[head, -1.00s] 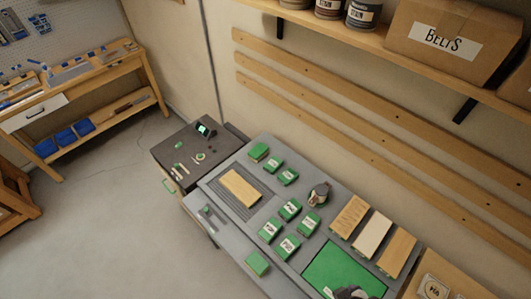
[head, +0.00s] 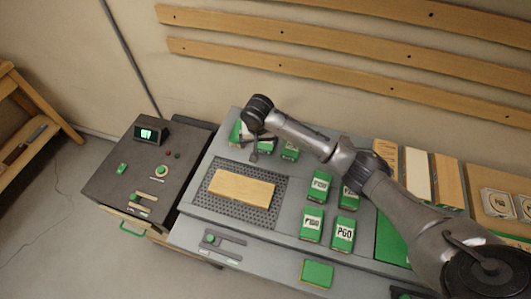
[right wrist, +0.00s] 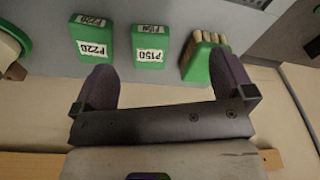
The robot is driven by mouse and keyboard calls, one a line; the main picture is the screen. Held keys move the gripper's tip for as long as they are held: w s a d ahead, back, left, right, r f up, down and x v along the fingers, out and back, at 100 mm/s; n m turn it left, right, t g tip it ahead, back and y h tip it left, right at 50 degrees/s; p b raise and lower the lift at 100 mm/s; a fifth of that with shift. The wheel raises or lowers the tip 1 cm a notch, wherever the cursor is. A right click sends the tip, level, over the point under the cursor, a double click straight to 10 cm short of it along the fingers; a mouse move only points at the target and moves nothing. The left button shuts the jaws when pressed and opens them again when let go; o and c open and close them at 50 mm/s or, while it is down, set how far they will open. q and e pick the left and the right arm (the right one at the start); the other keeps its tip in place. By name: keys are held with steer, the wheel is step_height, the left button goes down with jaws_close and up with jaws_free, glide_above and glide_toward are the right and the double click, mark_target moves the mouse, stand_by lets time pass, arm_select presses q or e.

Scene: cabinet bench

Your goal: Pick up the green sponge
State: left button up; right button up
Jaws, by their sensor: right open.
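The green sponge (head: 317,272), a flat green block with a yellowish edge, lies at the bench's front edge in the head view. My right arm reaches across the bench from the lower right. My right gripper (head: 254,148) is at the back left, above the green boxes there and well away from the sponge. In the right wrist view its two fingers (right wrist: 166,82) are spread, with nothing between them. The sponge cannot be made out in the right wrist view. My left gripper is not in view.
A wooden block (head: 242,188) lies on a perforated mat (head: 216,207). Several green labelled boxes (head: 312,225) stand between the mat and a green panel. A green holder with tan pieces (right wrist: 207,62) is near my right gripper. A dark control unit (head: 125,175) stands at left.

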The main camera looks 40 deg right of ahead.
steer(key=w+d+m+b, duration=0.3)
steer(key=w+d, duration=0.1)
steer(key=d, duration=0.2)
steer(key=f, duration=0.2)
steer(key=f+b, duration=0.1)
steer(key=f, duration=0.1)
steer(key=d+f, duration=0.1)
steer(key=f, duration=0.1)
steer(key=shift+w+f, duration=0.15)
steer(key=shift+w, duration=0.15)
steer(key=shift+w+d+f+b, duration=0.15)
steer(key=shift+f+b, duration=0.3)
steer(key=shift+f, duration=0.85)
steer(key=shift+w+d+f+b, duration=0.1)
steer(key=shift+f+b, duration=0.35)
steer(key=shift+f, duration=0.85)
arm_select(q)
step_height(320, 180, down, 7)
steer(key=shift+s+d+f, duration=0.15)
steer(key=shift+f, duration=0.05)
arm_select(e)
steer(key=c, duration=1)
